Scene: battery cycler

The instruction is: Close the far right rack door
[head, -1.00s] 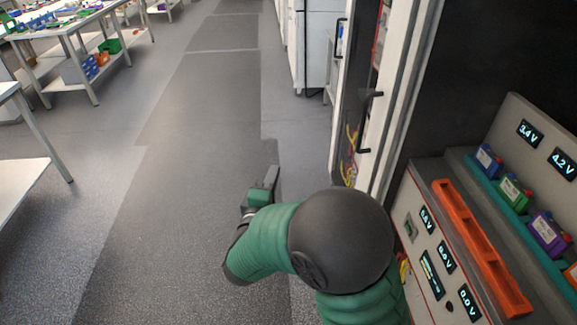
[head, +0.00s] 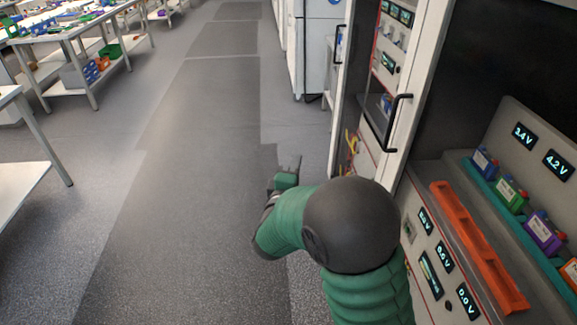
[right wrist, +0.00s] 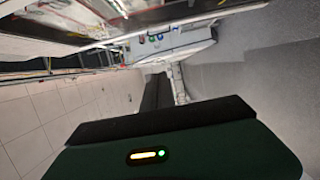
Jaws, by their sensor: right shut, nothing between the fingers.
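The rack door (head: 410,100) is a tall white-framed panel with a black bar handle (head: 397,122), right of centre in the head view. Rack equipment with small displays (head: 392,62) shows left of the handle. I cannot tell whether the door is flush with its rack. My right gripper (head: 287,172) is shut and empty, over the floor to the left of the door and apart from the handle. My green arm and black elbow hide the door's lower part. In the right wrist view the gripper's dark fingers (right wrist: 157,95) point away from the camera. My left gripper is not in view.
Another black handle (head: 339,43) and a white cabinet (head: 312,50) are farther back. The grey floor aisle (head: 190,180) is clear; workbenches (head: 75,40) stand at left.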

